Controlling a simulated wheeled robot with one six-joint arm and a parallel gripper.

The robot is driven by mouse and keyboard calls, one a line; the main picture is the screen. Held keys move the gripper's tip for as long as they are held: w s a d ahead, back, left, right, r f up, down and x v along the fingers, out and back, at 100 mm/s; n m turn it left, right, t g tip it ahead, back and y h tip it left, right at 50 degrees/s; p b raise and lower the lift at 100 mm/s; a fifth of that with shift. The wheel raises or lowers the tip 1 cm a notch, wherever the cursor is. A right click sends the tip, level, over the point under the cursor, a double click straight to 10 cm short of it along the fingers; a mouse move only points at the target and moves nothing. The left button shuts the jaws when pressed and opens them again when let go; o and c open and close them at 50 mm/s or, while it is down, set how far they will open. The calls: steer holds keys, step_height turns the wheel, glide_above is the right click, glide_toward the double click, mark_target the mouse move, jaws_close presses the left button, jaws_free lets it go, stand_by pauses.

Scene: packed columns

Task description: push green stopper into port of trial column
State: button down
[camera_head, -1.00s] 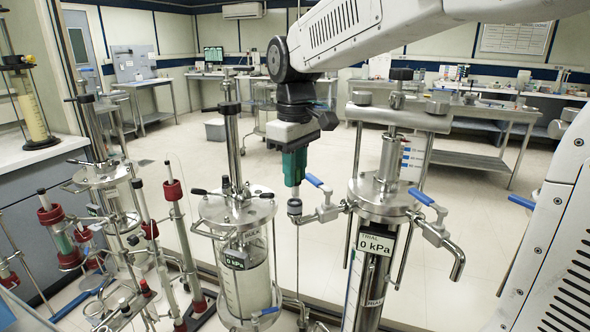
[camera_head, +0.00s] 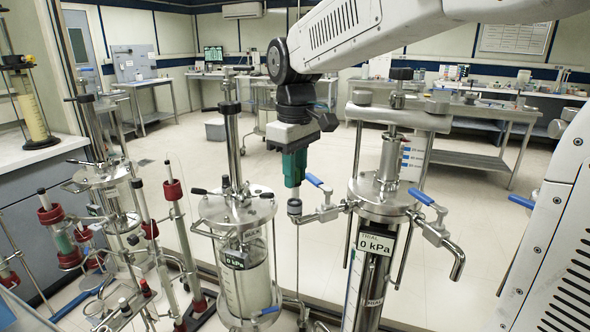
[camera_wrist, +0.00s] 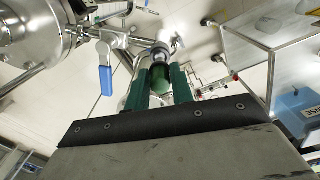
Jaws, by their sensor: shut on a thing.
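The trial column (camera_head: 381,208) is a steel-topped cylinder with a "TRIAL 0 kPa" display, right of centre in the head view. A side arm with a blue-handled valve leads left from it to a small upright port (camera_head: 294,207). My gripper (camera_head: 294,178) points down directly above this port, its green fingers close to it. In the wrist view my gripper (camera_wrist: 161,85) is shut on the green stopper (camera_wrist: 161,78), which lies between the fingers. The port (camera_wrist: 160,53) shows just beyond the stopper. Whether the stopper touches or enters the port cannot be told.
Another steel-topped column (camera_head: 238,212) with a 0 kPa display stands close left of my gripper. The trial column's blue valve handle (camera_head: 319,184) is close on the right. Red-clamped glass tubes (camera_head: 173,190) stand further left. Open floor lies behind.

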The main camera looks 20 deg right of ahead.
steer(key=shift+f, duration=1.5)
steer(key=c, duration=1.1)
jaws_free()
step_height(320, 180, up, 8)
steer(key=shift+f, duration=0.1)
